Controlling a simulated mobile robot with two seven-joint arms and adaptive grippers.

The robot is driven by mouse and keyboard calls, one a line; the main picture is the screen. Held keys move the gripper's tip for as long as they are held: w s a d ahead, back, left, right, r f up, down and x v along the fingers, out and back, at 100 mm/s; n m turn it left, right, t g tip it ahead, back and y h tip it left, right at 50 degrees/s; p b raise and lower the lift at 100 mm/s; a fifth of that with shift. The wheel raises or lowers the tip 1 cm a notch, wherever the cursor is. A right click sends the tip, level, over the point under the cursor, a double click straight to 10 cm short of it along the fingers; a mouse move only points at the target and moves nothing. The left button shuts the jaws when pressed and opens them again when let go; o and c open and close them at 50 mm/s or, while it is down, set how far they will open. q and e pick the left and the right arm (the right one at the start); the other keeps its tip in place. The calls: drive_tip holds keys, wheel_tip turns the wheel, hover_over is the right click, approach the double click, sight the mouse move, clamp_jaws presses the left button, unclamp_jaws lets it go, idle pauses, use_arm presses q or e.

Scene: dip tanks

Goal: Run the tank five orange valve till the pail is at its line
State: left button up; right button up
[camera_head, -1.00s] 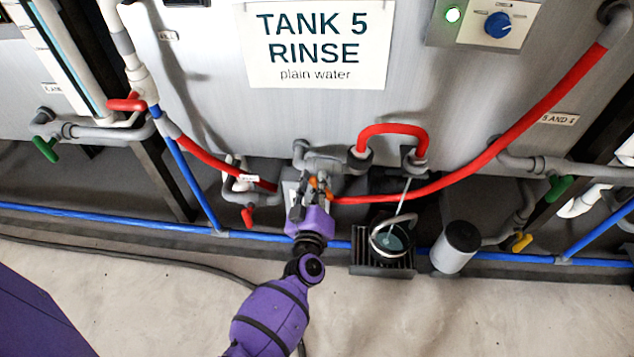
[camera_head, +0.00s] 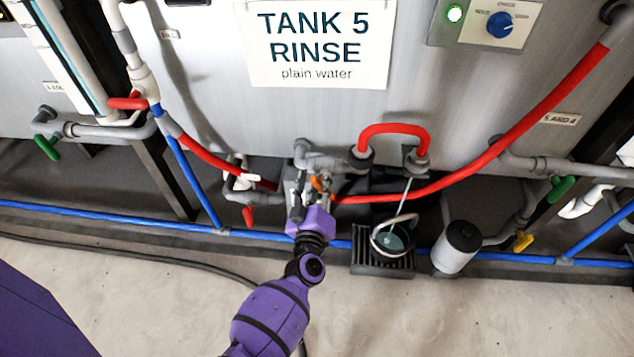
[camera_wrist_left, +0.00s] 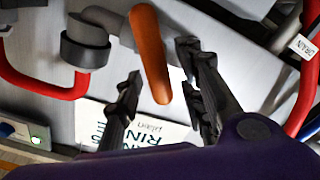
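The orange valve handle (camera_head: 317,184) is at the pipework low on the front of tank five. In the left wrist view the orange handle (camera_wrist_left: 152,55) stands between the two fingers of my left gripper (camera_wrist_left: 158,80), with a gap on each side. My left gripper (camera_head: 312,190) is open around the handle. The pail (camera_head: 378,249) stands on a dark grate, with its bail leaning up to the right. A thin pale stream (camera_head: 403,196) runs from the spout (camera_head: 416,160) into the pail, and bluish water shows inside. I cannot make out the pail's line. My right gripper is out of view.
A red hose (camera_head: 500,140) crosses right of the valve. A grey cylinder (camera_head: 457,247) stands right of the grate (camera_head: 384,268). Other valves show: red (camera_head: 248,216), green (camera_head: 560,188), yellow (camera_head: 522,241). A blue pipe (camera_head: 110,219) runs low along the tanks. The front floor is mostly clear.

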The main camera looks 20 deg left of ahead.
use_arm(q)
drive_tip(key=v, duration=1.2)
